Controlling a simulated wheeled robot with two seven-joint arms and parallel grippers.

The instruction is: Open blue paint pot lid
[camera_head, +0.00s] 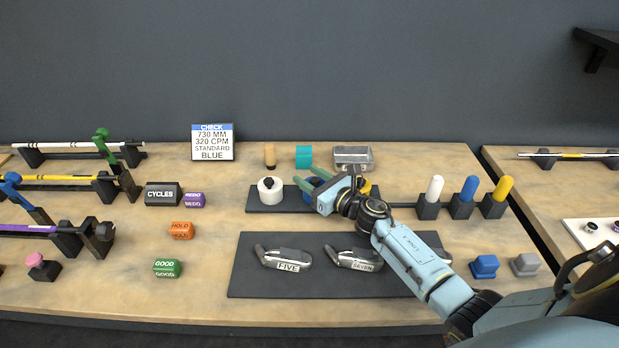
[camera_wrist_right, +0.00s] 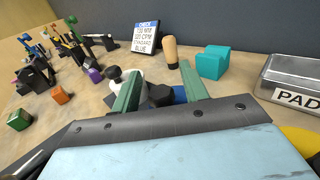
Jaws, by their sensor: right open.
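The blue paint pot (camera_head: 307,197) stands on a dark mat, mostly hidden behind my right gripper (camera_head: 305,175). My right gripper is open, with its two green fingers apart. In the right wrist view, a black lid knob (camera_wrist_right: 161,95) shows between the fingers, with some blue of the pot (camera_wrist_right: 180,94) beside it. I cannot tell whether the fingers touch the knob. The lid appears to be on the pot. My left gripper is not in view.
A white pot (camera_head: 270,194) with a black knob stands left of the blue one; a yellow pot (camera_head: 365,187) is at the right. Behind are a wooden-handled tool (camera_head: 270,155), a teal block (camera_head: 303,156) and a metal tin (camera_head: 353,157). Club heads (camera_head: 288,258) lie in front.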

